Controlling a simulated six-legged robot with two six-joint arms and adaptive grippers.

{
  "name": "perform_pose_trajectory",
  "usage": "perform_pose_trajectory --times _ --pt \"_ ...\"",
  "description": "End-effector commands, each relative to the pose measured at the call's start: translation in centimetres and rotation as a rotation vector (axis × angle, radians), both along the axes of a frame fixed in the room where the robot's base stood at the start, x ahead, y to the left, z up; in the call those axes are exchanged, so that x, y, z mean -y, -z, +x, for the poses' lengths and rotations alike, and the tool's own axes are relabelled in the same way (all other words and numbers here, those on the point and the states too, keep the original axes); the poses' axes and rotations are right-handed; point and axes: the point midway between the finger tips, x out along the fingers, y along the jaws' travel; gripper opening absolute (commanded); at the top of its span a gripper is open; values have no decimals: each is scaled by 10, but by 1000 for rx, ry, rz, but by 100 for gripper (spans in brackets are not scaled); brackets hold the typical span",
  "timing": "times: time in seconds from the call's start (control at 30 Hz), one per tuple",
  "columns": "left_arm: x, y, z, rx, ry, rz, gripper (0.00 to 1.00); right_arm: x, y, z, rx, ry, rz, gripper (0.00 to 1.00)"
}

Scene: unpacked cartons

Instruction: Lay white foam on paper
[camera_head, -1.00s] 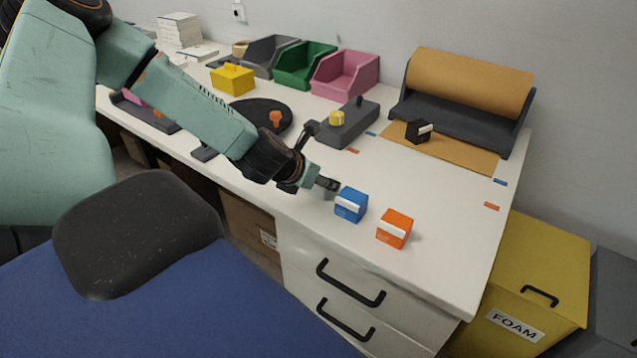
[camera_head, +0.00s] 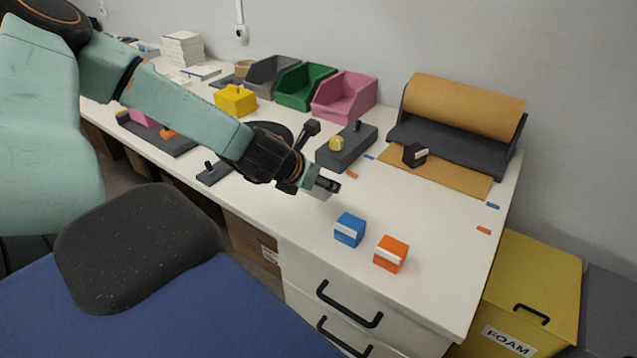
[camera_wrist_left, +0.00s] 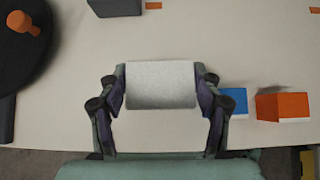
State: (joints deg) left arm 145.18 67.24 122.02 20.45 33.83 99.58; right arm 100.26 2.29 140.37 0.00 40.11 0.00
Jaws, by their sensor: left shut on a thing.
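My left gripper (camera_head: 328,186) is above the front of the white table, left of the brown paper. In the wrist view its fingers (camera_wrist_left: 160,92) are shut on a white foam block (camera_wrist_left: 160,84) from both sides. In the head view the foam (camera_head: 318,194) shows only as a pale patch under the fingers. The brown paper (camera_head: 462,178) lies flat on the table in front of its roll (camera_head: 465,104). A black block with a white face (camera_head: 415,155) sits on the paper's left part. My right gripper is not in view.
A blue block (camera_head: 350,229) and an orange block (camera_head: 390,254) stand near the table's front edge. A grey base with a yellow knob (camera_head: 345,148) stands left of the paper. Pink (camera_head: 344,96) and green (camera_head: 307,87) bins line the back. The tabletop between gripper and paper is mostly clear.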

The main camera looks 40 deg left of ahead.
Motion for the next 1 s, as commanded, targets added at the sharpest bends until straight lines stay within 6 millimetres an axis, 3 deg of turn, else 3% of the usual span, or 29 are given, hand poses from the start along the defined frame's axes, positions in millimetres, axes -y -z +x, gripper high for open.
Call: perform_pose_trajectory --times 0.03,0.2,0.5,0.73,1.0 --pt "0 -16 0 2 -1 -3 45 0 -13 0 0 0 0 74" --pt "0 -47 0 2 -3 -3 45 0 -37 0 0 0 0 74" --pt "0 -90 0 1 -2 -2 45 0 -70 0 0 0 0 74" --pt "0 -105 0 0 -1 -1 45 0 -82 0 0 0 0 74" --pt "0 -107 0 0 4 -1 45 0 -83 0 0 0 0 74"
